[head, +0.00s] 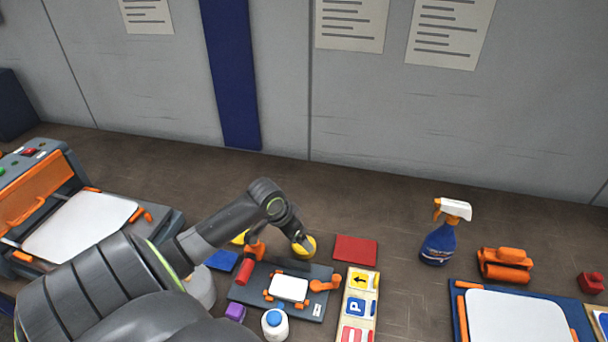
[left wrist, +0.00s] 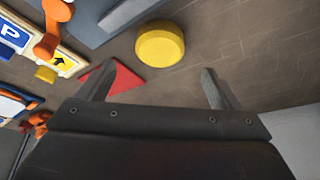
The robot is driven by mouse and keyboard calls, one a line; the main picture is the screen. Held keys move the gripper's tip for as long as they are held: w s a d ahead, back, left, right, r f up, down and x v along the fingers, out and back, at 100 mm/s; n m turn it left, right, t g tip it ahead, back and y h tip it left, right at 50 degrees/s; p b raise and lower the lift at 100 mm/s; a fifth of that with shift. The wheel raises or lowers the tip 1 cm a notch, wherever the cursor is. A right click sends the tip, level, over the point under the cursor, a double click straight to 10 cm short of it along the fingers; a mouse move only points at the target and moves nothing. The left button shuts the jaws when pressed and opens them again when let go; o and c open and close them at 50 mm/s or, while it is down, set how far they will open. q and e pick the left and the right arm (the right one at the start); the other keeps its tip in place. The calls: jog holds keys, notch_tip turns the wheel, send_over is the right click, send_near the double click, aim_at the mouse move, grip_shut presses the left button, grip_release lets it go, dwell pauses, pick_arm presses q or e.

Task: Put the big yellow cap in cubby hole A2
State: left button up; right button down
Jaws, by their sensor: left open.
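The big yellow cap (head: 304,247) lies on the brown table behind the dark board, partly hidden by my left gripper in the head view. It shows whole in the left wrist view (left wrist: 160,44), as a round yellow disc just beyond the fingertips. My left gripper (head: 297,241) is over the cap's near edge from above. In the left wrist view its two fingers (left wrist: 158,82) are spread wide with nothing between them. The cubby hole A2 is not in view. My right gripper is not in view.
A dark board (head: 313,309) with a small white plate stands in front of the cap. A red sheet (head: 355,250) lies right of it, a strip of sign tiles (head: 358,310) nearer. A spray bottle (head: 440,240) stands farther right. The table behind the cap is clear.

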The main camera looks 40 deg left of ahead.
aim_at(299, 251)
pick_arm(q)
jog(key=shift+w+f, duration=0.25)
jog(key=shift+f, duration=0.3)
jog(key=shift+w+d+f+p, duration=0.1)
jog(key=shift+w+f+p, duration=0.05)
jog(key=shift+f+p, duration=0.3)
jog(key=shift+p+x, duration=0.45)
jog(key=shift+x, duration=1.65)
jog(key=shift+c, duration=0.2)
jog(key=c, duration=1.1)
